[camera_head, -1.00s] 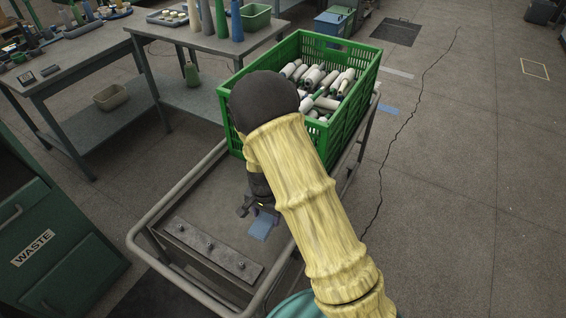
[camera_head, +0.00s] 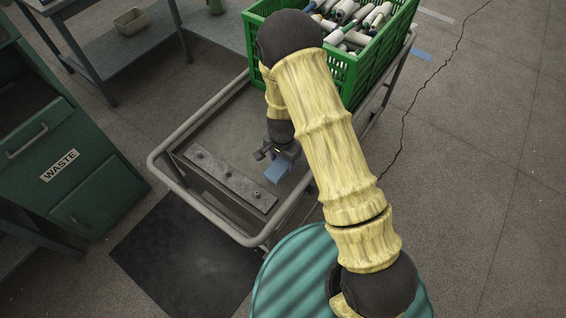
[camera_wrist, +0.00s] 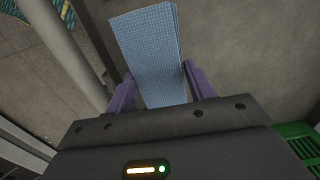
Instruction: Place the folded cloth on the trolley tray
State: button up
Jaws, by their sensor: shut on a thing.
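The folded cloth (camera_head: 278,172) is a small blue piece at the tip of my gripper (camera_head: 277,152). In the wrist view the cloth (camera_wrist: 148,50) is a flat blue checked strip, held between the two purple fingers of my gripper (camera_wrist: 160,88), which is shut on it. The trolley tray (camera_head: 226,128) is a grey surface inside a tubular metal frame, and the gripper and cloth are over its near part. I cannot tell whether the cloth touches the tray.
A metal bar with bolts (camera_head: 230,180) lies on the tray left of the cloth. A green crate of bobbins (camera_head: 350,78) fills the trolley's far end. A green waste cabinet (camera_head: 75,165) stands left. Bare tray shows between bar and crate.

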aim_at(282, 162)
jog(key=shift+f, duration=1.85)
jog(key=shift+f+b, duration=0.2)
jog(key=shift+b, duration=0.1)
jog(key=o, duration=0.9)
jog(key=shift+r, duration=0.1)
jog(key=shift+o, duration=0.2)
notch_tip(282, 162, up, 12)
jog(key=shift+f+p, duration=0.25)
jog(key=shift+p, duration=0.6)
jog(key=shift+r, duration=0.4)
